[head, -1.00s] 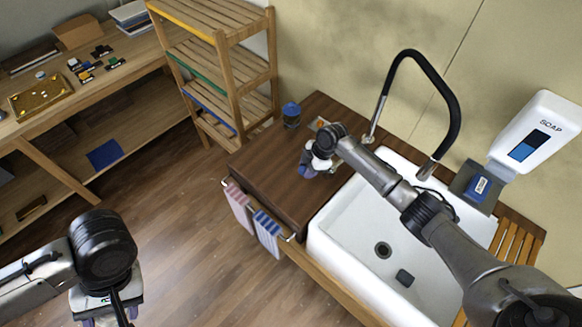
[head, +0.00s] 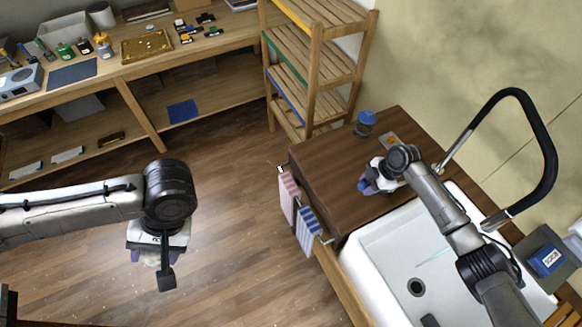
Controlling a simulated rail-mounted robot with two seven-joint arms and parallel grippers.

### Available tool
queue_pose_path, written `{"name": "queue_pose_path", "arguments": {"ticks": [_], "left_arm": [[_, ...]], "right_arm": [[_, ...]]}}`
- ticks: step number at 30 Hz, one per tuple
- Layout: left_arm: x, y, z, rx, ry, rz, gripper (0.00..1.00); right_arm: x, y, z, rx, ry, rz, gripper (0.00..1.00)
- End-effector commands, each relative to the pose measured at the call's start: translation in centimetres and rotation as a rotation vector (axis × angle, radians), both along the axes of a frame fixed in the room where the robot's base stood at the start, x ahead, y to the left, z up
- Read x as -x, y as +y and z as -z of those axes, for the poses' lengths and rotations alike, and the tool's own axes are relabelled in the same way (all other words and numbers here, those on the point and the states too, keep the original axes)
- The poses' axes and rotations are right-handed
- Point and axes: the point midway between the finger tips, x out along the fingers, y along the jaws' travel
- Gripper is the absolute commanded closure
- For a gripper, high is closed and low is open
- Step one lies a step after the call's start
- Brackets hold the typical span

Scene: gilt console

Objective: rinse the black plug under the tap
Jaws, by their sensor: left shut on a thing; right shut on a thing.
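The white sink (head: 385,265) is at the lower right, with its round drain (head: 415,287). A dark block (head: 430,320), cut by the bottom edge, lies in the sink; I cannot tell if it is the black plug. The tap (head: 545,150) has a black arched hose, and a pale streak like water (head: 436,255) shows below its spout. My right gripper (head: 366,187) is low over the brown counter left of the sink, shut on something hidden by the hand. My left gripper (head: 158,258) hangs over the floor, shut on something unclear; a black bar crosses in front.
The wooden counter (head: 340,155) carries a blue-lidded jar (head: 365,123) and a small orange item (head: 391,138). Towels (head: 308,232) hang on its front rail. A slatted shelf (head: 318,60) stands behind. A workbench (head: 110,70) is at the back left. The floor between is open.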

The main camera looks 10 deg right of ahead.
Motion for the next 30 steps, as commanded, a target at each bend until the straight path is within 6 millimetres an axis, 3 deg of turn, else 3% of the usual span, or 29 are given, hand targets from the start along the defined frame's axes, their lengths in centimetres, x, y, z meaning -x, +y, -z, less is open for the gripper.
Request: {"name": "queue_pose_path", "arguments": {"ticks": [1, 2, 4, 17, 23, 30], "left_arm": [[0.0, 0.0, 0.0, 0.0, 0.0, 0.0, 0.71], [0.0, 0.0, 0.0, 0.0, 0.0, 0.0, 0.71], [0.0, 0.0, 0.0, 0.0, 0.0, 0.0, 0.71], [0.0, 0.0, -0.5, 0.0, 0.0, 0.0, 0.71], [0.0, 0.0, -2.1, 0.0, 0.0, 0.0, 0.71], [0.0, 0.0, -5.0, 0.0, 0.0, 0.0, 0.71]], "right_arm": [[0.0, 0.0, 0.0, -0.001, 0.0, 0.0, 1.0], [0.0, 0.0, 0.0, -0.001, 0.0, 0.0, 0.64], [0.0, 0.0, 0.0, -0.001, 0.0, 0.001, 0.59], [0.0, -0.2, -0.6, 0.0, 0.0, 0.002, 0.59], [0.2, -0.9, -2.4, 0.001, 0.0, 0.002, 0.59], [0.5, -2.2, -6.1, 0.001, 0.001, 0.002, 0.59]]}}
